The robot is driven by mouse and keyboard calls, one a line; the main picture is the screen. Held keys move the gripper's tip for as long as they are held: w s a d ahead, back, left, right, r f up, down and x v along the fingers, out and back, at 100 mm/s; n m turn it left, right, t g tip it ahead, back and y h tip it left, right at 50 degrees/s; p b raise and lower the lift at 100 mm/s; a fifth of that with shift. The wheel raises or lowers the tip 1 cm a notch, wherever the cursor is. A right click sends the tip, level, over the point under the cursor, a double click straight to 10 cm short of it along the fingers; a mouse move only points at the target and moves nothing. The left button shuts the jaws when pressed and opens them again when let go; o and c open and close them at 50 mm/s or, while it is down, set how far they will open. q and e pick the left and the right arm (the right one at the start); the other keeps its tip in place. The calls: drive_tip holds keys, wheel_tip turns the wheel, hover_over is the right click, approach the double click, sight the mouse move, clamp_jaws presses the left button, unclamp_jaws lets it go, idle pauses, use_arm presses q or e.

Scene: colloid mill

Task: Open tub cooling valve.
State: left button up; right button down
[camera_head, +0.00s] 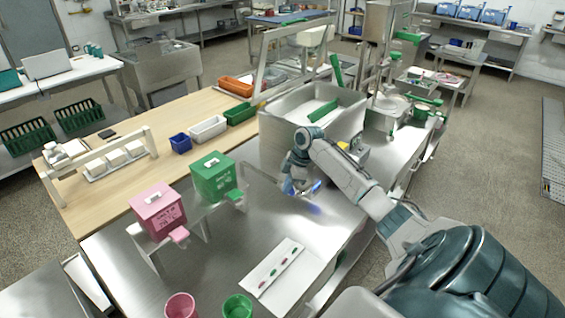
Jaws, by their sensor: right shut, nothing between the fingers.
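My right arm reaches in from the right, over the steel bench. My right gripper (301,187) is shut and empty, low in front of the steel tub (282,132). A small blue part shows right beside the fingertips; I cannot tell whether it is the cooling valve's handle or whether the gripper touches it. My arm hides part of the tub's front. A small yellow part (343,146) shows at the tub's front right, just behind my arm. My left gripper is not in view.
A green box (214,176) and a pink box (158,210) stand on raised stands to the left. A white card (273,268) with coloured spots lies in front, near a pink cup (180,306) and a green cup (237,307). Steel bench between is clear.

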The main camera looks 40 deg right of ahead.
drive_tip(key=shift+s+d+p, duration=0.35)
drive_tip(key=shift+s+d, duration=0.35)
drive_tip(key=shift+d, duration=0.4)
